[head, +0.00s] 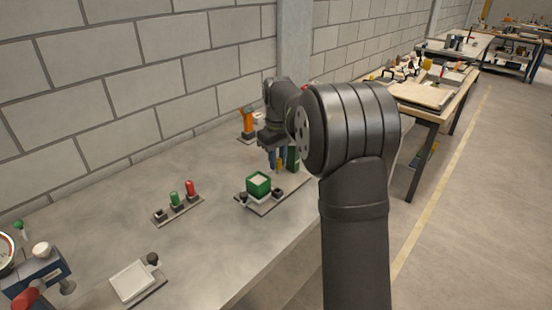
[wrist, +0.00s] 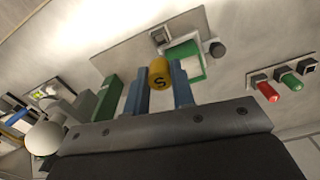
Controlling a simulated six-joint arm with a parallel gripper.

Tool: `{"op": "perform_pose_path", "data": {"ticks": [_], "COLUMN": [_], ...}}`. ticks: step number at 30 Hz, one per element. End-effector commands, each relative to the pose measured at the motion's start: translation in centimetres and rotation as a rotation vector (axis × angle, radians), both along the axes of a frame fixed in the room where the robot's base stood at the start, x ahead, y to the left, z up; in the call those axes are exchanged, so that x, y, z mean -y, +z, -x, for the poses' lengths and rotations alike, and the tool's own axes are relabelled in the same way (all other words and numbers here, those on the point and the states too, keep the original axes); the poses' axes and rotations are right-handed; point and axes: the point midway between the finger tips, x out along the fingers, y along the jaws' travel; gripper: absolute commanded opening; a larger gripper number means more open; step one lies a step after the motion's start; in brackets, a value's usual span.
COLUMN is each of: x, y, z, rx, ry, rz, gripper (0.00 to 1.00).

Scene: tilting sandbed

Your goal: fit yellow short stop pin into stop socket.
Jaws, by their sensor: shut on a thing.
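My gripper (wrist: 159,88) is shut on the yellow pin, its two blue fingers on either side of it. The short yellow stop pin (wrist: 159,75) has a dark S on its end face. In the head view my gripper (head: 279,160) holds the yellow pin (head: 279,166) above the bench, just behind the green-walled sandbed (head: 258,186). The sandbed also shows in the wrist view (wrist: 190,62), partly behind a finger. A small square holder with an opening (wrist: 160,37) on its base plate looks like the stop socket. The pin is apart from it.
A dark knob (wrist: 217,49) stands at the sandbed's other side. A green block (head: 293,158) stands close to my gripper. A rack with green and red pegs (head: 175,198) lies to the left. An orange device (head: 248,121) stands behind. The bench between rack and sandbed is clear.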

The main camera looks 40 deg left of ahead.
Motion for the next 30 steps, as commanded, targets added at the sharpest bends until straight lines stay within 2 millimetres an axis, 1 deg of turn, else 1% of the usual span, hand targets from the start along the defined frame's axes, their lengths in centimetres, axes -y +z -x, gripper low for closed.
{"op": "perform_pose_path", "data": {"ticks": [12, 18, 23, 30], "x": [0.0, 0.0, 0.0, 0.0], "y": [-3.6, -5.0, -5.5, -5.6], "z": [0.0, 0.0, 0.0, 0.0], "rx": [-0.001, -0.001, -0.001, 0.000], "ry": [0.000, 0.000, 0.000, 0.000], "rz": [0.002, 0.001, 0.001, 0.001], "gripper": [0.00, 0.00, 0.00, 0.00]}}
